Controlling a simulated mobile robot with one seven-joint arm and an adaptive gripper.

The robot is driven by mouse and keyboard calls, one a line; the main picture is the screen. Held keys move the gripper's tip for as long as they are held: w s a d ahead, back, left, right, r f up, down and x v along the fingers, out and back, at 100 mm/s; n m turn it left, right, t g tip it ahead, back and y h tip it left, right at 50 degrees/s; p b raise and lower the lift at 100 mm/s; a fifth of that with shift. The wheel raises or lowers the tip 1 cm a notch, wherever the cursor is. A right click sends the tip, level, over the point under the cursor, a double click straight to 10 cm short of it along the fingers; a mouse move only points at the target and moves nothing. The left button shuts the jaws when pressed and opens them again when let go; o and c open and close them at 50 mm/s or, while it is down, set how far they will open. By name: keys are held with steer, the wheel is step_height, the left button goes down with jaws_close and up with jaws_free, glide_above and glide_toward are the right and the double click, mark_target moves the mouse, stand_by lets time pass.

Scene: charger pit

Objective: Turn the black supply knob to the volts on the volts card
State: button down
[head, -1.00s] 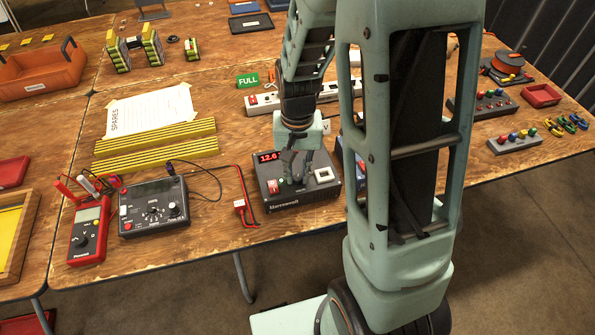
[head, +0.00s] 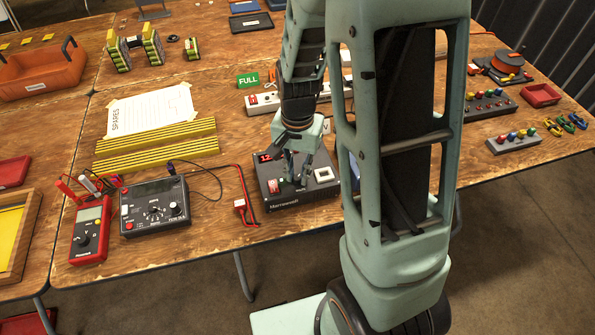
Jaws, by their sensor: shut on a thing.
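The supply (head: 290,203) is a dark box near the table's front edge, with a red lit display (head: 266,157), a red switch and a white square on its top. My gripper (head: 296,174) points down onto the top of the supply, its fingers closed around the black supply knob, which they mostly hide. The display shows "12"; the rest of the reading is hidden behind my gripper. A white card with a "V" (head: 327,127) shows just behind my wrist, mostly covered; its number cannot be read.
A black meter box (head: 154,207) and a red multimeter (head: 90,230) stand to the left, with cables and a red lead (head: 240,205) between them and the supply. A power strip (head: 262,104) and a green FULL sign (head: 248,80) stand behind.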

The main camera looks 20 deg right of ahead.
mark_target(297, 177)
steer(key=c, duration=1.8)
jaws_free()
steer(key=shift+r, duration=0.15)
step_height(297, 177, up, 12)
steer(key=shift+f, duration=0.1)
